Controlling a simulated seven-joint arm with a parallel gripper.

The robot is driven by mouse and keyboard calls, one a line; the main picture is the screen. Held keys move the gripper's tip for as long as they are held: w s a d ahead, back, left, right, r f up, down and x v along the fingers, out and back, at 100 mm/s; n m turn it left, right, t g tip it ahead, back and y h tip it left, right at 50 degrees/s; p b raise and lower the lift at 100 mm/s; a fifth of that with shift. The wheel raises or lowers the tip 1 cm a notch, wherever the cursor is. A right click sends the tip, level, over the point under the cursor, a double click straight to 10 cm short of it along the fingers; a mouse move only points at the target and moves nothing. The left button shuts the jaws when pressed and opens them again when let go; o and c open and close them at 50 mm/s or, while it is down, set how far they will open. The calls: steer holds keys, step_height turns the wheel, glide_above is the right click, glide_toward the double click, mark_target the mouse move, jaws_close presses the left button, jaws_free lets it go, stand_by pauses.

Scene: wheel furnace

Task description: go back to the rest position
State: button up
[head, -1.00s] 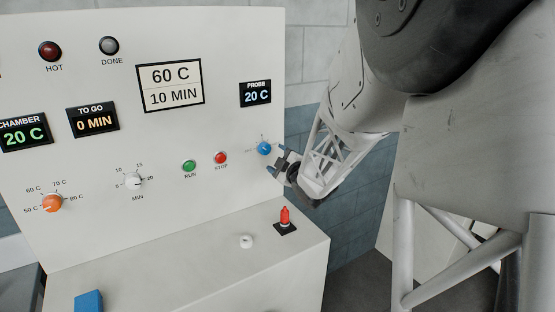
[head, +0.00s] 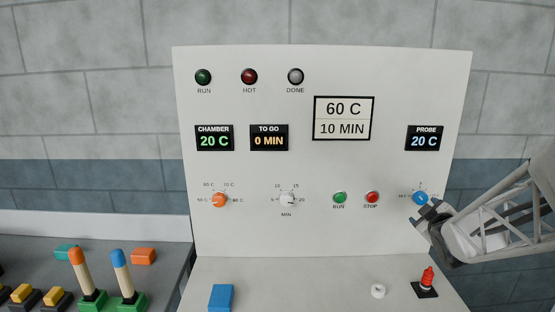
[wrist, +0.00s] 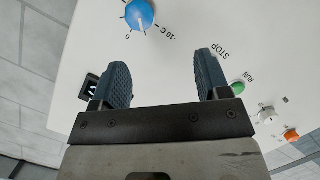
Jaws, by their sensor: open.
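My gripper (head: 426,219) is at the lower right of the furnace panel (head: 300,230) in the head view, just below the blue knob (head: 420,198). In the wrist view my gripper (wrist: 165,78) has its two dark fingers spread, with nothing between them. The blue knob (wrist: 140,14) shows beyond the fingertips there, apart from them.
The orange knob (head: 219,200), white knob (head: 288,199), green RUN button (head: 340,198) and red STOP button (head: 372,197) line the panel. A red plunger (head: 428,277), white knob (head: 378,291) and blue block (head: 221,297) are on the ledge.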

steer(key=s+a+m+g, duration=0.2)
steer(key=s+a+g, duration=0.2)
steer(key=s+a, duration=0.3)
steer(key=s+a+m+g+y, duration=0.1)
steer(key=s+a+m+g, duration=0.2)
steer(key=s+a, duration=0.4)
steer(key=s+a+m+g+y, duration=0.1)
steer(key=s+a+m+g, duration=0.2)
steer(key=s, duration=1.4)
steer(key=a+g, duration=0.2)
steer(key=a, duration=0.2)
steer(key=shift+s+a+f+g, duration=0.2)
steer(key=shift+s+f+g, duration=0.1)
steer(key=shift+f, duration=0.05)
stand_by(2.6)
